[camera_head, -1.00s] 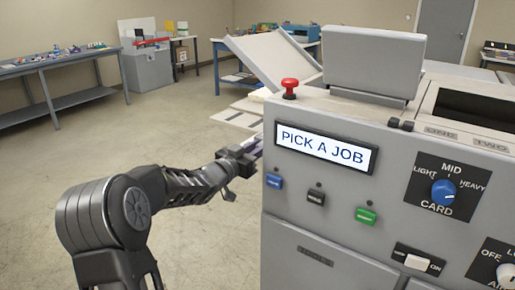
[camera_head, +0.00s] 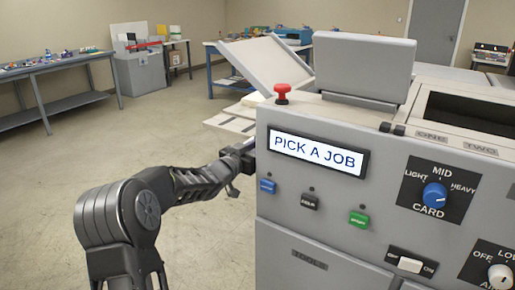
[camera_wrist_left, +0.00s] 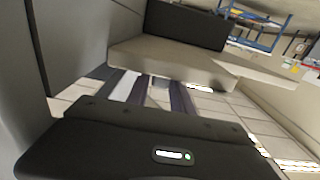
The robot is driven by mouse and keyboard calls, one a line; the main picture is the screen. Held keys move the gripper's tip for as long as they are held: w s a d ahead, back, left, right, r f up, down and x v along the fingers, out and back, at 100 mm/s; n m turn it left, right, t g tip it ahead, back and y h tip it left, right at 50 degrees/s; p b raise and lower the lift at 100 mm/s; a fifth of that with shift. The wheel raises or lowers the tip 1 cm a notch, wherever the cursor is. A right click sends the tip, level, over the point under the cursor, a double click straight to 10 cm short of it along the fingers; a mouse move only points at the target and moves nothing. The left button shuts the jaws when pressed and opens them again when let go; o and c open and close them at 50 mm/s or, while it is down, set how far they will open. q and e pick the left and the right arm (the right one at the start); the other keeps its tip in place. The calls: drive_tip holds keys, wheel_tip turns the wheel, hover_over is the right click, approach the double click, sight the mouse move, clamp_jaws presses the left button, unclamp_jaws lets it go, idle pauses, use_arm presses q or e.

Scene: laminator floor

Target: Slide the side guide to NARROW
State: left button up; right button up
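The side guide cannot be clearly picked out in the head view. The grey laminator (camera_head: 330,215) stands at the right, its display (camera_head: 317,153) reading PICK A JOB. My left gripper (camera_head: 247,152) is at the machine's left edge, its tips partly hidden there. In the left wrist view its two dark fingers (camera_wrist_left: 150,95) are apart, with pale floor tiles showing between them. Beyond them is a beige block (camera_wrist_left: 170,65) with a black panel (camera_wrist_left: 187,24) behind it; I cannot tell whether either is the guide, or whether the fingers touch the block. My right gripper is not in view.
A red button (camera_head: 283,92) sits on the machine's top corner. A tilted pale tray (camera_head: 268,60) and a low shelf (camera_head: 232,122) extend from its far left side. A grey table (camera_head: 62,72) stands at the far left. The floor (camera_head: 50,190) between is clear.

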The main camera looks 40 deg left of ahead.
use_arm(q)
drive_tip(key=o, duration=0.3)
drive_tip(key=shift+f, duration=0.1)
drive_tip(key=s, duration=0.7)
drive_tip(key=shift+s, duration=0.4)
drive_tip(key=shift+d+f, duration=0.1)
